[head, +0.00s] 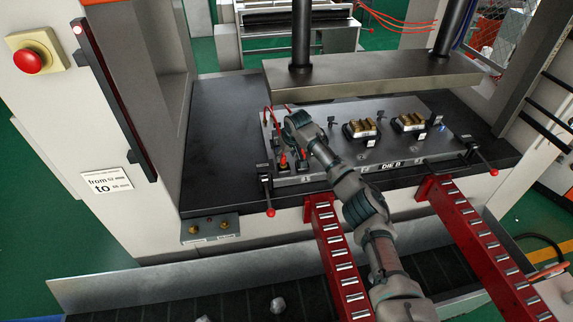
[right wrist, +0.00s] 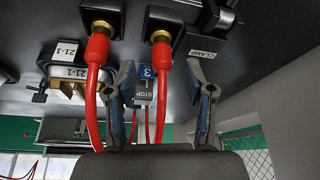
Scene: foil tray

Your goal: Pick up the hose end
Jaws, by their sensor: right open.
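In the right wrist view two red hose ends sit on brass fittings in black blocks. One hose end (right wrist: 161,62) stands between the two fingers of my right gripper (right wrist: 161,72), which is open and empty. I cannot tell whether either finger touches it. The other hose end (right wrist: 97,48) is outside, left of the left finger. In the head view my right arm reaches to the left end of the grey die plate (head: 345,172), beside the red hoses; its fingers are mostly hidden there. My left gripper is not in view.
The right wrist view shows a clamp block (right wrist: 207,48), a STOP label (right wrist: 144,92) and a connector (right wrist: 66,82) nearby. In the head view, red rails (head: 340,262) lie in front, red-tipped levers (head: 269,200) at the plate's edge, and a press ram (head: 375,75) above.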

